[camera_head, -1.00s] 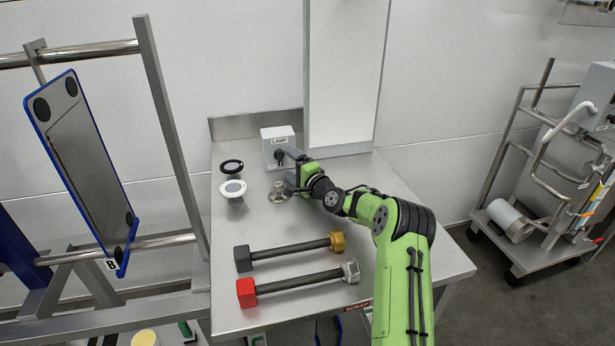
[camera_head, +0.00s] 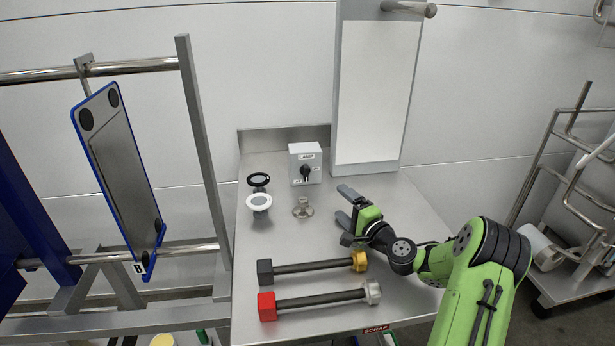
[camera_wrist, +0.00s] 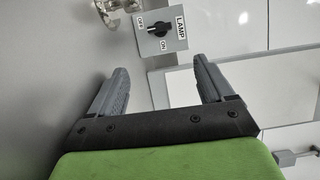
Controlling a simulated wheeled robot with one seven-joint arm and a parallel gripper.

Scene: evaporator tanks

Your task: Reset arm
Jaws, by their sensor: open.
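My green arm reaches over a steel table (camera_head: 405,195) from the lower right. My gripper (camera_head: 346,205) is open and empty, its two grey fingers pointing up and left, above the table's middle. In the wrist view the fingers of my gripper (camera_wrist: 160,85) are spread apart with nothing between them. The lamp switch box (camera_head: 305,164) with a black knob stands at the table's back, apart from the fingers. In the wrist view the lamp box (camera_wrist: 162,30) lies beyond the fingertips, its knob between OFF and ON labels.
A metal fitting (camera_head: 303,207), a white ring piece (camera_head: 259,203) and a black ring piece (camera_head: 258,180) stand left of my gripper. A black-headed bar (camera_head: 310,267) and red-headed bar (camera_head: 320,299) lie in front. A lit panel (camera_head: 372,90) rises behind. A blue-edged plate (camera_head: 118,180) hangs left.

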